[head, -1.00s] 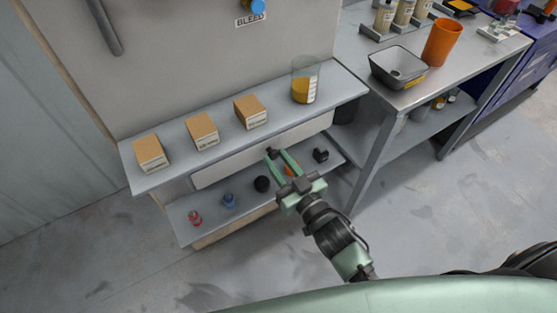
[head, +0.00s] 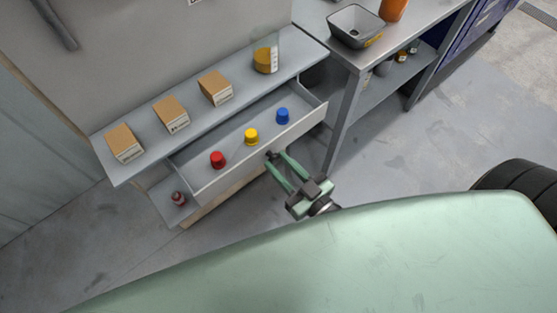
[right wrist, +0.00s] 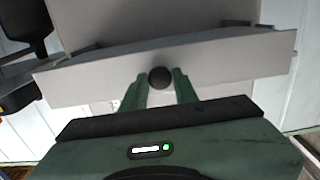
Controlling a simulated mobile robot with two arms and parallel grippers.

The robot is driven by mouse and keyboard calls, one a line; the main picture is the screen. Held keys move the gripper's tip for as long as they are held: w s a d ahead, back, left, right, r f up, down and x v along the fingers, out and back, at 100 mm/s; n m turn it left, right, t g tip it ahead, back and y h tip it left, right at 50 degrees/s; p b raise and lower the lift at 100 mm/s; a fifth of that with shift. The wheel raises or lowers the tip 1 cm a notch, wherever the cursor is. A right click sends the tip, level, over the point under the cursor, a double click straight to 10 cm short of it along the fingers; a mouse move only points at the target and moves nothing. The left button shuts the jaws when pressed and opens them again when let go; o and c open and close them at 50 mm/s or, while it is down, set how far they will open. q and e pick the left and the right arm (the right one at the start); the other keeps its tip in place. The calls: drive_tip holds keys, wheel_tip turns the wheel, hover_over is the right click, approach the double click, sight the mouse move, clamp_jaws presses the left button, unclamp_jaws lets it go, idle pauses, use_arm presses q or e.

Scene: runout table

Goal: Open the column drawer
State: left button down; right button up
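The column drawer (head: 262,155) is pulled out from under the shelf in the head view. Inside it stand a red cap (head: 218,159), a yellow cap (head: 251,136) and a blue cap (head: 282,116). My right gripper (head: 276,156) is at the middle of the drawer's front. In the right wrist view its two fingers (right wrist: 160,82) stand on either side of the dark round knob (right wrist: 160,77) on the drawer front (right wrist: 215,78). The fingers look closed in on the knob. My left gripper is not in view.
The shelf (head: 147,154) above the drawer carries several cardboard boxes (head: 171,115) and a beaker (head: 266,55) with orange contents. A workbench with a grey tray (head: 355,27) stands at right.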

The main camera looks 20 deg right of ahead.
drive_tip(key=o, duration=0.4)
drive_tip(key=shift+c, duration=0.2)
drive_tip(key=b+v, duration=0.1)
drive_tip(key=v, duration=0.6)
drive_tip(key=shift+s, duration=0.35)
drive_tip(key=shift+d, duration=0.1)
